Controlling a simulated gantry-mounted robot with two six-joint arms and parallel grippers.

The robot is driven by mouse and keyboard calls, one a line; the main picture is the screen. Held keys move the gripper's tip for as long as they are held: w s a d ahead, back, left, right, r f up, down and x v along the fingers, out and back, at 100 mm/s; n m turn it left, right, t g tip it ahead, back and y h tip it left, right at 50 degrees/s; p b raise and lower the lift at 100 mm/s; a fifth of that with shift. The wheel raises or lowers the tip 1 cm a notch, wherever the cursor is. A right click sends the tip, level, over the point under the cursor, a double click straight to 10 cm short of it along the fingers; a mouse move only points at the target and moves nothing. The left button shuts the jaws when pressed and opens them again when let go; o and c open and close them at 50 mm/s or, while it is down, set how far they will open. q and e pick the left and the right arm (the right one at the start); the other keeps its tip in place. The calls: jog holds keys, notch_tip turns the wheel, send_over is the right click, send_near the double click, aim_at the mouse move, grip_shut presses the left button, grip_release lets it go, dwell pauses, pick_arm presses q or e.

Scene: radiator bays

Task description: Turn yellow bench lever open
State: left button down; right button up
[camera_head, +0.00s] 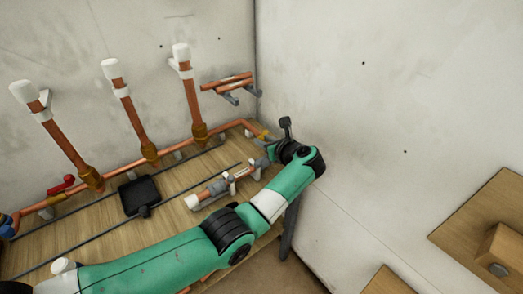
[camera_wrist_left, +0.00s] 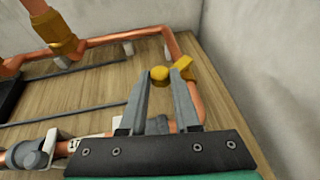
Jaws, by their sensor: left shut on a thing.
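The yellow bench lever (camera_head: 262,135) is at the far right corner of the bench, by the bend of the copper pipe. In the left wrist view its rounded yellow end (camera_wrist_left: 159,74) sits between the fingertips, and a yellow block (camera_wrist_left: 185,66) on the pipe is just to its right. My left gripper (camera_wrist_left: 161,76) is shut on the lever's end. In the head view my left gripper (camera_head: 268,146) is small and partly hidden by my wrist. My right gripper is not in view.
The copper pipe (camera_head: 110,172) runs along the back of the bench, with a red lever (camera_head: 62,186) at the left. A black pan-like tool (camera_head: 139,196) and a pipe assembly (camera_head: 222,186) lie on the bench. White walls rise close behind and to the right.

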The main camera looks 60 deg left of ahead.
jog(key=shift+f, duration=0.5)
pick_arm(q)
jog(key=c, duration=0.6)
grip_release()
jog(key=shift+d+r, duration=0.2)
jog(key=shift+d, duration=0.1)
jog(key=p+v, duration=0.3)
jog(key=v, duration=0.8)
jog(key=shift+w, duration=0.1)
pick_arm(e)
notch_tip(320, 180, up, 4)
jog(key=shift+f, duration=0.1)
